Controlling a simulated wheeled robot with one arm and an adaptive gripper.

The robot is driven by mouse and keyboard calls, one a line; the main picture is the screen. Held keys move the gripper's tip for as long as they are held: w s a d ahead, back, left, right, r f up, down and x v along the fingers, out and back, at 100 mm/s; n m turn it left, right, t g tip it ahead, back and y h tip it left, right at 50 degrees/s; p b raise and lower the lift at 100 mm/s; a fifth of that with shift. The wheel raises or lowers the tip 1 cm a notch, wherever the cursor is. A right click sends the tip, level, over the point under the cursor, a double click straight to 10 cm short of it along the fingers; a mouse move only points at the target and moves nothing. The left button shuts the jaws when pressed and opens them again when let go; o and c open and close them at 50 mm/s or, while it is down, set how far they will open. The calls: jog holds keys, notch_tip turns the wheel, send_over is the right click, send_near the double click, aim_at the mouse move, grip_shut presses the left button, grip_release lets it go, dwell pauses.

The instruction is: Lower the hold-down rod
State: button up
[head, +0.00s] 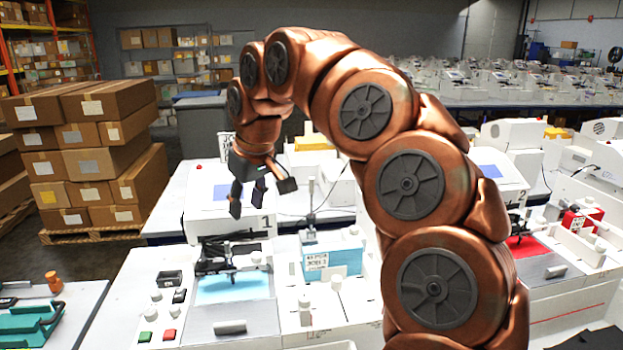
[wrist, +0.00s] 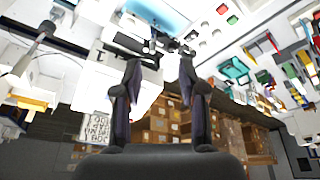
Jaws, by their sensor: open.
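My gripper (head: 248,198) is open and empty. It hangs in the air above the plotter marked 1, and its two dark fingers also show apart in the wrist view (wrist: 159,75). The plotter's black carriage (head: 230,258) sits over a light blue sheet (head: 233,287), below the gripper. A thin upright rod (head: 311,203) stands right of the gripper, behind a light blue box with a label (head: 333,258). It looks like the hold-down rod, but I cannot be sure. A grey rod with a dark knob (wrist: 46,27) shows at the upper left in the wrist view.
Green and red buttons (head: 157,337) are on the panel at left. White knobs (head: 304,312) stand in front of the blue box. A second plotter with a red sheet (head: 527,249) is at right. Stacked cartons (head: 88,150) stand at far left. Air around my gripper looks free.

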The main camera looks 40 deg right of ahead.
jog(key=w+d+r+m+p, duration=0.1)
jog(key=w+d+r+m, duration=0.15)
jog(key=w+d, duration=0.55)
jog(key=m+h+p, duration=0.1)
jog(key=m+h, duration=0.1)
jog(key=m, duration=0.1)
send_over(312, 179)
jog(key=s, duration=0.2)
jog(key=shift+t, duration=0.3)
jog(key=shift+s+a+p+x, duration=0.15)
jog(key=shift+p+x, duration=0.25)
jog(key=shift+x, duration=1.5)
jog(key=shift+s+a+p+x, duration=0.1)
jog(key=shift+a+p+x, duration=0.25)
jog(key=shift+x, duration=1.55)
jog(key=shift+d+f, duration=0.1)
jog(key=shift+f, duration=0.05)
jog(key=shift+c, duration=0.3)
grip_shut()
